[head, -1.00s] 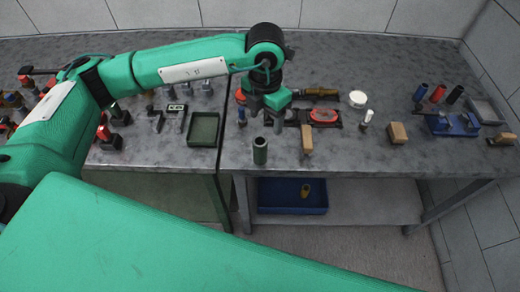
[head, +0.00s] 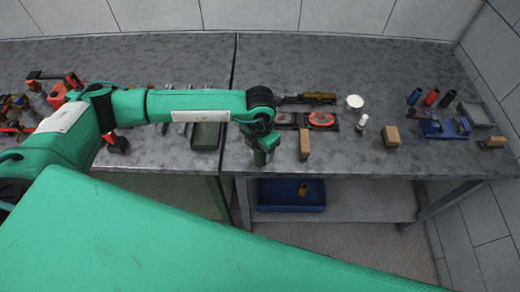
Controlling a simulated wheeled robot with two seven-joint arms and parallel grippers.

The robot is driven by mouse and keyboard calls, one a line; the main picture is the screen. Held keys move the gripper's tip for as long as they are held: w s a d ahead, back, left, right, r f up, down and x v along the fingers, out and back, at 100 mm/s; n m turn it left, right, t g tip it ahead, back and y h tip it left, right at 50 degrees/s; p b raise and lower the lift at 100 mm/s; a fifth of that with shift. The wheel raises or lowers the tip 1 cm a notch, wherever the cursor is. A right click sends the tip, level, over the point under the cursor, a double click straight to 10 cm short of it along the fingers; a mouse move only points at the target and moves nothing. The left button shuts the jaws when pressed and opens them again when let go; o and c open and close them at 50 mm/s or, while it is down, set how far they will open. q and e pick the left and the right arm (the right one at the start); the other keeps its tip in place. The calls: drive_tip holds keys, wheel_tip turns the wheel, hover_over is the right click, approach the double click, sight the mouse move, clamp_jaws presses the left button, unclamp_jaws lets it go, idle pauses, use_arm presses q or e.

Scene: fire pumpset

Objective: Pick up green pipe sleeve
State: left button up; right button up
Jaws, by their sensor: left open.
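The green pipe sleeve (head: 260,158) is a dark green upright cylinder near the front edge of the right-hand table. Only its lower part shows; my left gripper covers its top. My left gripper (head: 261,147) is open and points down right over the sleeve. The fingers are largely hidden by the wrist, so I cannot tell whether they are around the sleeve or just above it. My right gripper is not in view.
A dark green tray (head: 206,137) lies left of the sleeve, partly under my arm. Blue, red (head: 431,97) and black cylinders stand far right. A blue bin (head: 291,195) sits on the lower shelf.

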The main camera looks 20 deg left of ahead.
use_arm(q)
drive_tip(key=shift+f, duration=0.55)
clamp_jaws()
drive_tip(key=shift+r, duration=0.1)
